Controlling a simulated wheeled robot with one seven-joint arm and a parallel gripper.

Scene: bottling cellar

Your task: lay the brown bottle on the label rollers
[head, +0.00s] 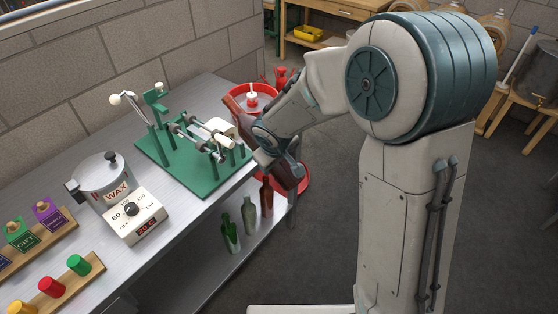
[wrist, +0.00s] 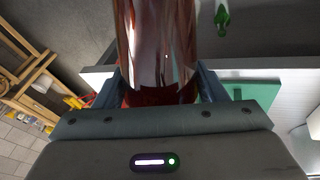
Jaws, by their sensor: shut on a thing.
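The brown bottle (head: 238,112) is held tilted in my gripper (head: 277,158), off the bench and just right of the label rollers. One end points up and left; brown glass also shows below the jaws. In the wrist view the glossy red-brown bottle (wrist: 155,45) fills the space between the two fingers of my gripper (wrist: 163,88). The label rollers (head: 203,138) are metal bars on a green base (head: 165,158) near the bench's far end, with no bottle on them. My gripper hides the bottle's middle.
A wax pot (head: 101,177), a dial box (head: 136,215) and wooden racks (head: 45,298) stand on the bench (head: 185,215). Several bottles, including another brown one (head: 266,196), stand on the lower shelf. A red tub (head: 262,90) stands behind my gripper. Bare bench lies before the green base.

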